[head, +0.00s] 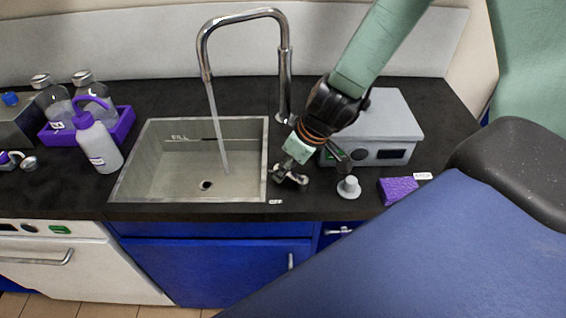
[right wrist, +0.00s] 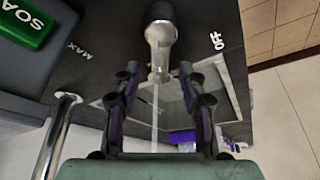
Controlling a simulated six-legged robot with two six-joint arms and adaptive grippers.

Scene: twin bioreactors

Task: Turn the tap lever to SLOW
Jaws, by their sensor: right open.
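The tap lever (right wrist: 160,42) is a shiny metal piece on the dark counter in the right wrist view. Its narrow end lies between the open fingers of my right gripper (right wrist: 158,78); I cannot tell whether they touch it. MAX and OFF labels show on either side; I see no SLOW label. In the head view my right gripper (head: 289,176) is low over the counter at the sink's right edge, largely covering the lever. The curved tap (head: 284,75) runs a stream of water into the sink (head: 150,180). My left gripper is out of view.
A grey box (head: 385,118) stands right of my right gripper. A small grey knob-topped piece (head: 349,187) and a purple sponge (head: 398,189) are near the front edge. A wash bottle (head: 98,147) and purple rack (head: 125,122) are left of the sink.

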